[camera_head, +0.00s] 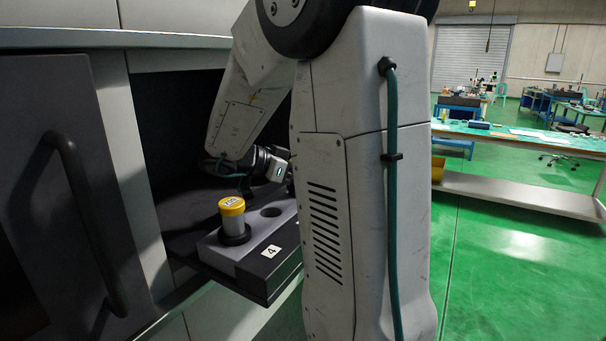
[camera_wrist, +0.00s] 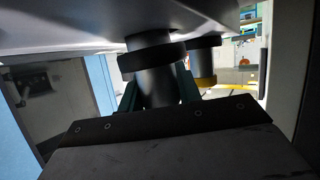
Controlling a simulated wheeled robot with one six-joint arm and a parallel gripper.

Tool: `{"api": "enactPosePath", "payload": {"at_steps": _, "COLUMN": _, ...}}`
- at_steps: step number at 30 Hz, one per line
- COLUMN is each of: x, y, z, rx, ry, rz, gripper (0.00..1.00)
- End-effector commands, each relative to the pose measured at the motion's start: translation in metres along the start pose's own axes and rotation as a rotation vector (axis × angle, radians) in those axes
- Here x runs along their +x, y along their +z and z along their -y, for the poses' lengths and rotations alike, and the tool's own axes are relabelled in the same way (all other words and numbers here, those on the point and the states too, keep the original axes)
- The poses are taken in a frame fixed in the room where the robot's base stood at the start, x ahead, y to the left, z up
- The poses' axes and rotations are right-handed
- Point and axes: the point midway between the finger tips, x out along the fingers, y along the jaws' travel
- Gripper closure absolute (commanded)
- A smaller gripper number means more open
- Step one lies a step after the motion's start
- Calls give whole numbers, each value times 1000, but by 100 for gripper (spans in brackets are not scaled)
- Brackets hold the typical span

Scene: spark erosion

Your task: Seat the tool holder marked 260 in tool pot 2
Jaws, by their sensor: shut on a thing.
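My gripper (camera_wrist: 159,92) is shut on a grey cylindrical tool holder (camera_wrist: 157,84) with a wide dark collar, seen in the wrist view. That view looks upside down, with a dark rack surface (camera_wrist: 75,30) across its top. The holder's narrow end above the collar meets or nearly meets that surface; I cannot tell how deep it sits. Its marking is not visible. In the head view my arm hides the gripper's fingers and the held holder. Pot 2 and its label are not identifiable.
A cabinet door with a handle (camera_head: 88,225) stands at left.

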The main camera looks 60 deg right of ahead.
Motion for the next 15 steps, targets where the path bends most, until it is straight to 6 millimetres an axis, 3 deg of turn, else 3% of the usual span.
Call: {"api": "enactPosePath", "payload": {"at_steps": 15, "x": 3, "y": 7, "z": 0, "rx": -1, "ry": 0, "rz": -1, "gripper": 100}}
